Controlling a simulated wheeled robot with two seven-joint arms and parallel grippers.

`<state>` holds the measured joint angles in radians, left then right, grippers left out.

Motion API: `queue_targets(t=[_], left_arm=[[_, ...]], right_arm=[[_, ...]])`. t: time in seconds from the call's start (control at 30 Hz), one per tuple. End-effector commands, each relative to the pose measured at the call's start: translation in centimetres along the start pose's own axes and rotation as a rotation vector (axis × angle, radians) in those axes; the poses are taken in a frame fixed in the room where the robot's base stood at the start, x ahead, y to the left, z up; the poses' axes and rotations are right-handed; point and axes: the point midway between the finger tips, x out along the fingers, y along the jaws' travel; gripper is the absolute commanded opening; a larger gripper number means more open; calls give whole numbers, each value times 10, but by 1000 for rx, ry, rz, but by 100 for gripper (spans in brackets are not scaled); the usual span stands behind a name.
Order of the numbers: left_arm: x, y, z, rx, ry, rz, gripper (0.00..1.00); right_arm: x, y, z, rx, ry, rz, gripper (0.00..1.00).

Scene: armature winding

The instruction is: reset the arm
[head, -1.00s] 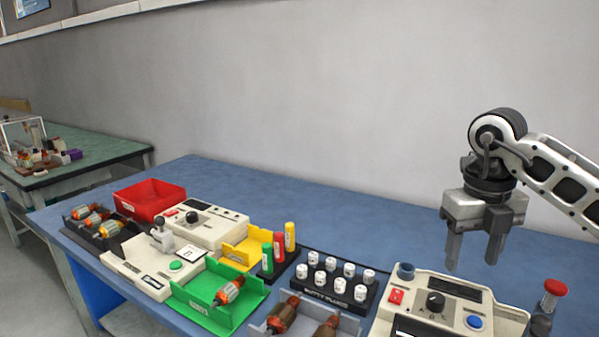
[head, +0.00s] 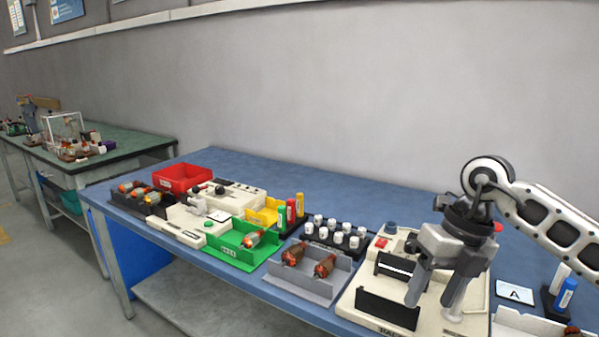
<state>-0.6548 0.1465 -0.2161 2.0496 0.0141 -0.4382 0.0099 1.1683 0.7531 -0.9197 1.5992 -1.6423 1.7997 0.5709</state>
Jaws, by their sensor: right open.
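My right gripper (head: 434,296) hangs from the arm that comes in at the right of the head view. Its two fingers point down and stand apart, with nothing seen between them. It shows in front of the cream machine (head: 352,303) with black plates and a red button, and it hides part of that machine. I cannot tell how high it is above the machine. My left gripper is not in view.
The blue table (head: 330,190) carries a red bin (head: 183,178), a green tray (head: 238,256), a grey tray (head: 310,283) with two armatures, a rack of white bobbins (head: 337,235) and an "A" card (head: 515,292). A blue bottle (head: 566,293) stands at right. The table's back strip is clear.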

Motion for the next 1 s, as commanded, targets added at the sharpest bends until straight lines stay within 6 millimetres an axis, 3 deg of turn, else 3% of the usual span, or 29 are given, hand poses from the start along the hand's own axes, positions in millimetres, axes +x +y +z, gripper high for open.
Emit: queue_targets(t=[0.17, 0.27, 0.3, 0.4, 0.47, 0.53, 0.63, 0.73, 0.87, 1.0], left_arm=[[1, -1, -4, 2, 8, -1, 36], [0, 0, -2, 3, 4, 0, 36], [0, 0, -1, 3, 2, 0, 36], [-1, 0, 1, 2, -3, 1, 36], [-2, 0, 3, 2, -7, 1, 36], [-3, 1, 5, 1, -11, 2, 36], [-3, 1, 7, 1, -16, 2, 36], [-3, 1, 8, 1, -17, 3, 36], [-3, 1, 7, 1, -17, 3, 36], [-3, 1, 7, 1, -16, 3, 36]], right_arm=[[41, 56, -8, -81, 14, 264, 55], [63, 103, -18, -109, 18, 498, 55], [70, 126, -24, -106, 17, 629, 55], [72, 184, -38, -25, -9, 1017, 55], [64, 205, -39, 84, -39, 1243, 55], [55, 214, -35, 265, -86, 1476, 55], [53, 198, -22, 618, -162, 1734, 55], [76, 156, -14, 1060, -240, 1876, 55], [143, 90, -33, 1691, -310, 1851, 55], [214, 47, -82, 2200, -313, 1661, 55]])
